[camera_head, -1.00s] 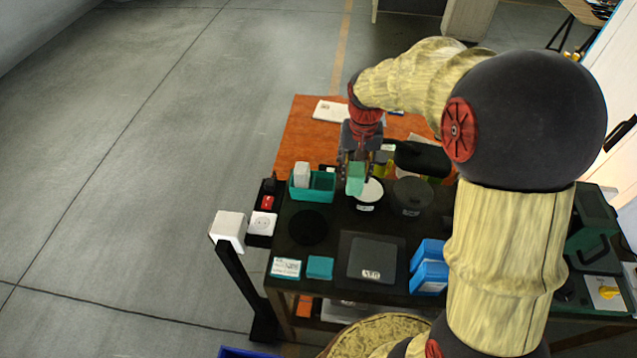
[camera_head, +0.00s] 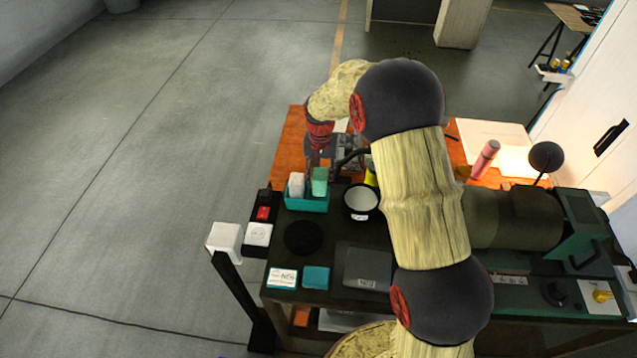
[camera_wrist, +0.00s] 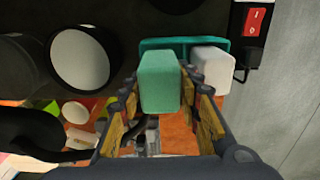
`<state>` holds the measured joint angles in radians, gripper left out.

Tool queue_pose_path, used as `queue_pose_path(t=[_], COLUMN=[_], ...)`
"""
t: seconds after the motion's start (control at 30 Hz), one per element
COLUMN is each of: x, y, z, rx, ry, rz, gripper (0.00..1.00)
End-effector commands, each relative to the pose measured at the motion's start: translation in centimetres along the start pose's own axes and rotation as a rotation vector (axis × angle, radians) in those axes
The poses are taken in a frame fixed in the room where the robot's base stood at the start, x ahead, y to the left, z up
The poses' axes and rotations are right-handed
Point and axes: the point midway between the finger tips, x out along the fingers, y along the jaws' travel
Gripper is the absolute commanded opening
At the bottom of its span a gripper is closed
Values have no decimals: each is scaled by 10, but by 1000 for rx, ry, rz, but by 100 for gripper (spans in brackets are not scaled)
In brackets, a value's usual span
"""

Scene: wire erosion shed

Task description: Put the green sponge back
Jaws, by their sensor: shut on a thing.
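The green sponge (camera_head: 319,181) is a pale green block held upright in my gripper (camera_head: 318,167). In the head view it shows over the right part of a teal open tray (camera_head: 306,207), beside a white block (camera_head: 296,185) that stands in the tray's left part. In the wrist view the sponge (camera_wrist: 159,82) sits between the two fingers of my gripper (camera_wrist: 160,100), with the teal tray (camera_wrist: 165,43) behind it and the white block (camera_wrist: 211,68) to its right. Whether the sponge's lower end touches the tray floor is hidden.
A black pot with a white top (camera_head: 361,199) stands right of the tray. A black round disc (camera_head: 303,238) lies in front. A socket box (camera_head: 258,234) and a red switch (camera_head: 263,213) are at the left edge. My arm hides the table's middle.

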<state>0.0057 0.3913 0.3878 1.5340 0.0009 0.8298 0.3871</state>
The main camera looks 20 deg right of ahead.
Motion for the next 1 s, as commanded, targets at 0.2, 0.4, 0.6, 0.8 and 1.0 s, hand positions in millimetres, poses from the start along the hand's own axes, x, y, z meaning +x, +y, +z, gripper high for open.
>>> queue_pose_path(t=[0.2,0.4,0.6,0.8,1.0], x=[11,37,39,43,42], y=[-6,-5,-6,-5,-5], z=[-6,-5,-5,-5,-5], rx=[-1,-1,-1,-1,-1], ry=[-1,-1,1,0,0], rz=[0,1,0,0,0], gripper=[14,14,14,34,41])
